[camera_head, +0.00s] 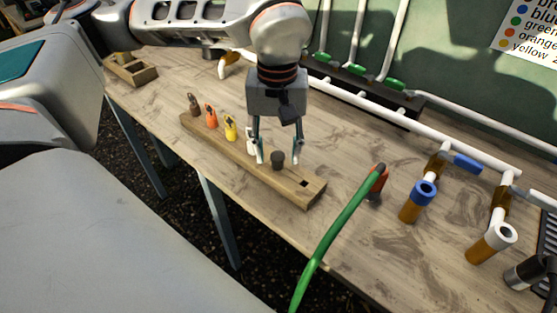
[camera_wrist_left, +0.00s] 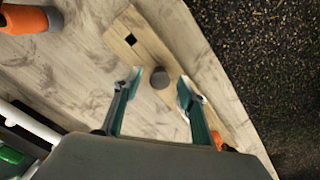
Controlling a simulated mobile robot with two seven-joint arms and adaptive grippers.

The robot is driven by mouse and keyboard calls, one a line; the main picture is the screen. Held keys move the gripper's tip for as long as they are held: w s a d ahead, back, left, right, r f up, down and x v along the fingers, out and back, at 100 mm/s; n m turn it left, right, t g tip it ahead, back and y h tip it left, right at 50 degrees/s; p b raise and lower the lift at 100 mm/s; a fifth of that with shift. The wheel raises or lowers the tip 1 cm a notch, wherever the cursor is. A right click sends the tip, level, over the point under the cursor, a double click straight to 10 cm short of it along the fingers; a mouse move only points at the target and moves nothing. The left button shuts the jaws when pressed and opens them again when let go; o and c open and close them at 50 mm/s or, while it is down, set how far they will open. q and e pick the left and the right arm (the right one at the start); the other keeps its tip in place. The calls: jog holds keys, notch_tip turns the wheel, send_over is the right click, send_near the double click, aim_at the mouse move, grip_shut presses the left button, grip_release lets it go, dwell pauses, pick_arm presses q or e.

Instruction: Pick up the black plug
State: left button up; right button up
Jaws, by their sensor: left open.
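The black plug (camera_head: 278,160) stands upright in a wooden strip (camera_head: 312,192) on the table. It also shows in the left wrist view as a dark round top (camera_wrist_left: 160,78). My left gripper (camera_head: 279,156) is open and points down. Its two fingers are on either side of the black plug, with a gap visible on each side in the wrist view (camera_wrist_left: 159,82). Whether the fingertips are level with the plug's top is hard to tell. My right gripper is not in view.
Brown (camera_head: 194,104), orange (camera_head: 211,117), yellow (camera_head: 230,128) and white (camera_head: 251,141) plugs stand in the same strip. The white one is close to a left finger. An empty square hole (camera_head: 304,184) is at the strip's right end. A green hose (camera_head: 335,228) and capped pipes (camera_head: 417,203) stand right.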

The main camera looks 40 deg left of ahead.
aim_at(278, 155)
pick_arm(q)
jog(key=shift+f, duration=1)
jog(key=c, duration=0.8)
jog(key=shift+c, duration=0.2)
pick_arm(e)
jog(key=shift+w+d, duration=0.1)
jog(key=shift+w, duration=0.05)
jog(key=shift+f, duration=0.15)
